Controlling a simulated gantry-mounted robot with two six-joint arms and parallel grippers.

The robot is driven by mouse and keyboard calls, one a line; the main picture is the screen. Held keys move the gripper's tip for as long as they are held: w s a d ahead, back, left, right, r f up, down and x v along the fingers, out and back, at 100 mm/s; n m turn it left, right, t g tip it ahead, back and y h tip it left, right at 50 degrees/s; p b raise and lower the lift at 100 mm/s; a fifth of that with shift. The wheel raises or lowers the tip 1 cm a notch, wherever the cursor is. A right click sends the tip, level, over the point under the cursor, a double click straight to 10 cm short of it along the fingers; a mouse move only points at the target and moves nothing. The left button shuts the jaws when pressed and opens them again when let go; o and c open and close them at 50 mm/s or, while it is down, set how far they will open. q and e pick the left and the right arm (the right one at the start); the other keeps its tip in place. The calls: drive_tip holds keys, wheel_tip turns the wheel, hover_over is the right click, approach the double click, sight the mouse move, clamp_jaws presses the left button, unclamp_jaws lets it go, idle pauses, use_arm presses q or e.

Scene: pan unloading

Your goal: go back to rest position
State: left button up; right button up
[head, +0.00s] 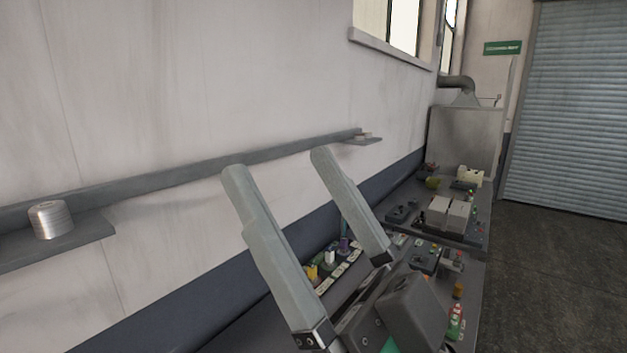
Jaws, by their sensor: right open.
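My right gripper (278,164) reaches up from the lower middle of the head view. Its two long pale grey fingers stand well apart, and only wall and shelf show between their tips. It is open and empty. The dark wrist behind the fingers covers part of the workbench (474,296). My left gripper is not in view. No pan can be made out.
A wall shelf (90,236) runs along the wall behind the fingers, with a silver cylinder (50,219) at its left end. Small coloured parts and grey boxes (450,213) crowd the bench. Open floor (550,270) lies at right, before a roller shutter (570,110).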

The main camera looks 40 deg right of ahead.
wheel_tip(320, 180, up, 28)
drive_tip(key=d+h+p, duration=0.1)
drive_tip(key=h+p, duration=0.1)
drive_tip(key=p, duration=2.5)
drive_tip(key=shift+w+d+f+m, duration=0.2)
drive_tip(key=shift+m, duration=0.1)
